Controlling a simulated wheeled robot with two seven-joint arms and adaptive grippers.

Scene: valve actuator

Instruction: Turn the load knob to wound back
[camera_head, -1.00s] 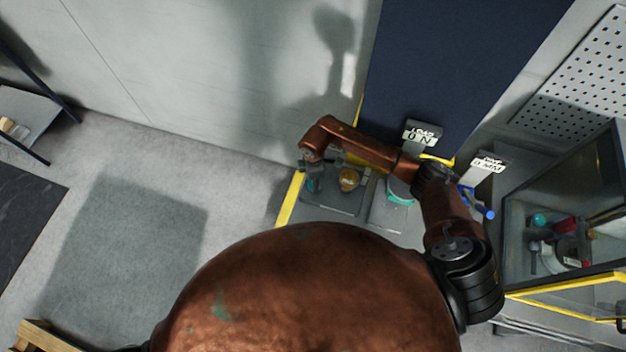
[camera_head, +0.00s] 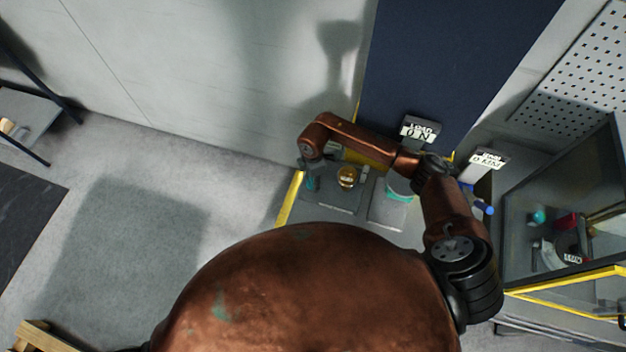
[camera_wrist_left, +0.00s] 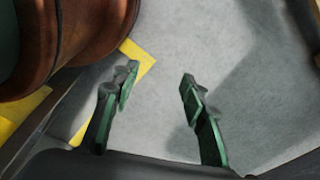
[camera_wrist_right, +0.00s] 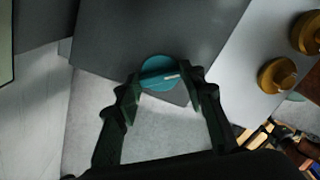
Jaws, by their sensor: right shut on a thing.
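The load knob, as I take it, is a round teal knob (camera_wrist_right: 155,66) with a raised bar and a pale pointer mark. In the right wrist view it is on a dark grey panel, its mark pointing right. My right gripper (camera_wrist_right: 163,82) is shut on it, a finger on either side. In the head view my right arm bends over the bench and the right gripper (camera_head: 311,180) points down at its left end; the knob is not clear there. The load display (camera_head: 420,129) reads "LOAD 0 N". My left gripper (camera_wrist_left: 160,76) is open and empty over the floor.
A brass knob (camera_head: 347,176) stands beside the right gripper; brass knobs (camera_wrist_right: 278,75) also show in the right wrist view. A second display (camera_head: 487,159) and a glass-sided cabinet (camera_head: 560,215) stand to the right. The floor (camera_head: 130,220) at left is open.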

